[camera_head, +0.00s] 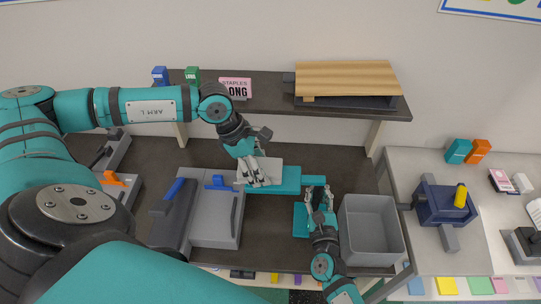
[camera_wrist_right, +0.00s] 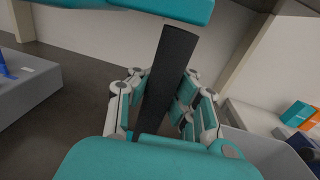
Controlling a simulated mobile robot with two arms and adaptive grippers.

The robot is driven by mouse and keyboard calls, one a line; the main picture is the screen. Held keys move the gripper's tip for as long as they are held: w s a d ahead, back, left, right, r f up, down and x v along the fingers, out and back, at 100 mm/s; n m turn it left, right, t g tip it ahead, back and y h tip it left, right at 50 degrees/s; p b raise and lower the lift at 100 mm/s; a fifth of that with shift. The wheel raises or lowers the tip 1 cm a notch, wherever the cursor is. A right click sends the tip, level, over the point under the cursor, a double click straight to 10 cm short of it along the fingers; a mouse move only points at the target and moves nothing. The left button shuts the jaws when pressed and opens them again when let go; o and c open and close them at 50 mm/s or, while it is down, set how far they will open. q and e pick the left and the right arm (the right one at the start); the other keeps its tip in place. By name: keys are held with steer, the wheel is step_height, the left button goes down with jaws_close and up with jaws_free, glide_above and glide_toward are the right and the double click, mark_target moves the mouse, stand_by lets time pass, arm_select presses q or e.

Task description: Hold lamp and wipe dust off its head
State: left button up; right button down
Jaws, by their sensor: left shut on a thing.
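A teal lamp stands on the dark desk. Its long flat head (camera_head: 286,181) reaches left from the top of a dark post (camera_wrist_right: 167,75), above a teal base (camera_head: 300,222). My left gripper (camera_head: 258,181) is shut on a pale grey cloth-like piece (camera_head: 268,166) at the left end of the head. Whether the piece touches the head is hard to tell, and no dust can be made out. My right gripper (camera_head: 319,196) has its fingers on both sides of the post, as the right wrist view (camera_wrist_right: 160,90) shows. Whether they press on it is unclear.
A grey open bin (camera_head: 371,202) stands right of the lamp. A grey machine (camera_head: 212,222) with blue parts is on the left. A shelf (camera_head: 267,97) with boxes and a wooden board runs behind. A side table (camera_head: 398,172) is at right.

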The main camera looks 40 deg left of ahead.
arm_select(q)
steer(key=shift+s+a+f, duration=0.1)
steer(key=shift+s+a, duration=0.2)
steer(key=shift+a, duration=0.3)
steer(key=shift+s+a+f, duration=0.1)
steer(key=shift+s+a, duration=0.2)
steer(key=shift+a, duration=0.25)
steer(key=shift+r, duration=0.2)
steer(key=shift+s+r, duration=0.1)
steer(key=shift+r, duration=4.15)
arm_select(e)
steer(key=c, duration=1)
jaws_free()
steer(key=shift+c, duration=0.2)
steer(key=o, duration=0.6)
steer(key=shift+c, duration=0.2)
